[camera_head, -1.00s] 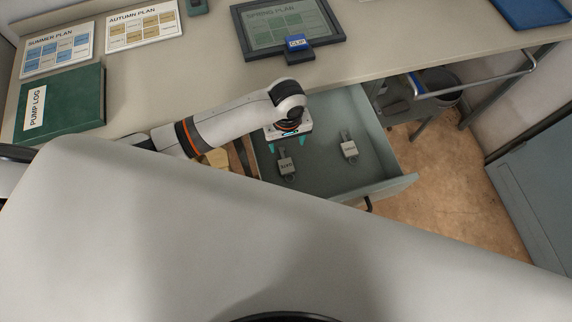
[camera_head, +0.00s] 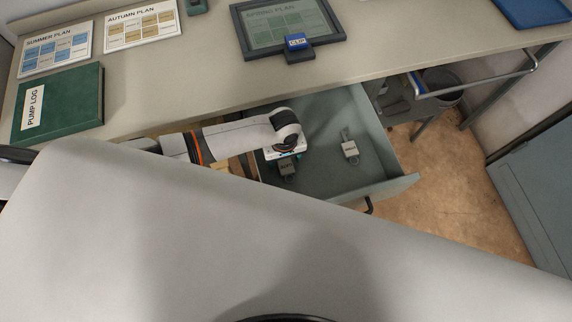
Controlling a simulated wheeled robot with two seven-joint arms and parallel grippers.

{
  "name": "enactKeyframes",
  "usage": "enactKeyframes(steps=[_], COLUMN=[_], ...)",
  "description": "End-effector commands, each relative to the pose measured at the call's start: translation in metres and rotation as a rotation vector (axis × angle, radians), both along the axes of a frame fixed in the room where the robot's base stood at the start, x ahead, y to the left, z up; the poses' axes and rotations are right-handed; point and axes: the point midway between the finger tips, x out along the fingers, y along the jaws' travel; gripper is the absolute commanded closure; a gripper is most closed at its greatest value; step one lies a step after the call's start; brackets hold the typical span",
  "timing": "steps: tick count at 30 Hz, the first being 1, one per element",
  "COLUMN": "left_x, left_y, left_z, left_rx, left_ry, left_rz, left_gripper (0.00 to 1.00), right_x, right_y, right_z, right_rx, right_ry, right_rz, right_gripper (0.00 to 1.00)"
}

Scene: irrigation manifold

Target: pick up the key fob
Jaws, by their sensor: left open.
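Two small grey key fobs lie in the open drawer (camera_head: 325,180). The left fob (camera_head: 287,171) is partly covered by my left gripper (camera_head: 284,159), which is low over its upper end. The right fob (camera_head: 349,149) lies apart from it, in full view, with a small lettered label too small to read surely. My left gripper points down and is open; its fingertips are mostly hidden by its own body, so I cannot tell whether they touch the left fob. My right gripper is not in view.
The desk top (camera_head: 190,90) is above and behind the drawer, its front edge close to my left arm. The drawer's front wall (camera_head: 385,190) stands on the near right.

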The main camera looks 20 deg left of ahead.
Motion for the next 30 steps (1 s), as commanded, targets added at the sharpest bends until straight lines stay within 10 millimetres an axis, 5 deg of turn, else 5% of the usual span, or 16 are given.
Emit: enactKeyframes(steps=[10, 20, 30], left_x=[0.0, 0.0, 0.001], left_y=[0.0, -0.001, -0.001], left_z=[0.0, 0.01, 0.075], left_rx=[0.0, -0.002, -0.003], left_ry=[0.0, -0.001, -0.003], left_rz=[0.0, -0.001, 0.0], left_gripper=[0.83, 0.83, 0.83], right_x=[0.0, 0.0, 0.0], right_y=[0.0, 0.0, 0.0], right_z=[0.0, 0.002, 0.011], right_rx=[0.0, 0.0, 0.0], right_ry=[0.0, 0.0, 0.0], right_rz=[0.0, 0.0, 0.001], right_gripper=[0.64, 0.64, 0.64])
